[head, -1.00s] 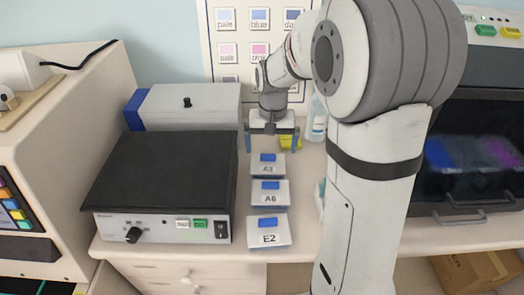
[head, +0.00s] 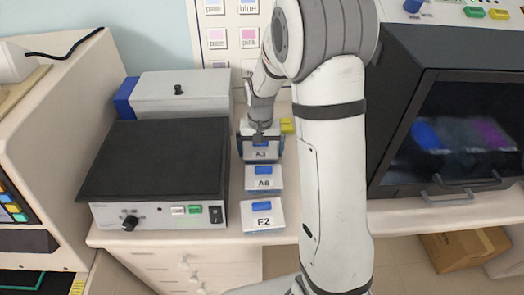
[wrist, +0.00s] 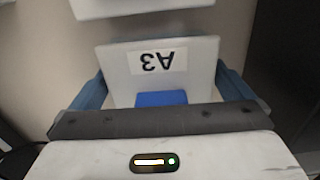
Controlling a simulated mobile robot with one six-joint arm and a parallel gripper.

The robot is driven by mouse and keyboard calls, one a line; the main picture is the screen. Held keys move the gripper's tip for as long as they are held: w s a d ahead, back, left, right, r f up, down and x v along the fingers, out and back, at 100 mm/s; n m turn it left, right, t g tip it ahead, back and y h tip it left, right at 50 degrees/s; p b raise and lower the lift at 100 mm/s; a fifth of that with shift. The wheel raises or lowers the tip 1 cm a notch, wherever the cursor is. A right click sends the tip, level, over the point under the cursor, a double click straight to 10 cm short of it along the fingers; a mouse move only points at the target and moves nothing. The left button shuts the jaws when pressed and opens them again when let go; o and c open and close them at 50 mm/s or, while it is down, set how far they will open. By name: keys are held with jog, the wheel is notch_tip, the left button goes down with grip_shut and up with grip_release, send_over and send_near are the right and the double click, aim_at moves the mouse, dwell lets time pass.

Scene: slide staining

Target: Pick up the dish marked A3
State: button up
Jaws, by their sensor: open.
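The dish marked A3 (head: 262,154) is the farthest of a row of white dishes with blue tops on the bench. In the wrist view the A3 dish (wrist: 158,66) shows its label upside down, with a blue block at its near edge. My gripper (head: 261,150) is at the A3 dish, with one blue finger on each side of it. In the wrist view my gripper (wrist: 160,92) is open and its fingers straddle the dish. I cannot tell whether the fingers touch its sides.
The dish marked A8 (head: 264,184) and the dish E2 (head: 263,222) stand in front of A3. A black-topped hotplate (head: 155,160) is close on the left, with a grey box (head: 182,98) behind it. A yellow item (head: 287,125) is behind right. A dark cabinet (head: 450,130) is at right.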

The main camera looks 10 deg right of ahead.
jog(key=shift+c, duration=0.2)
jog(key=c, duration=0.7)
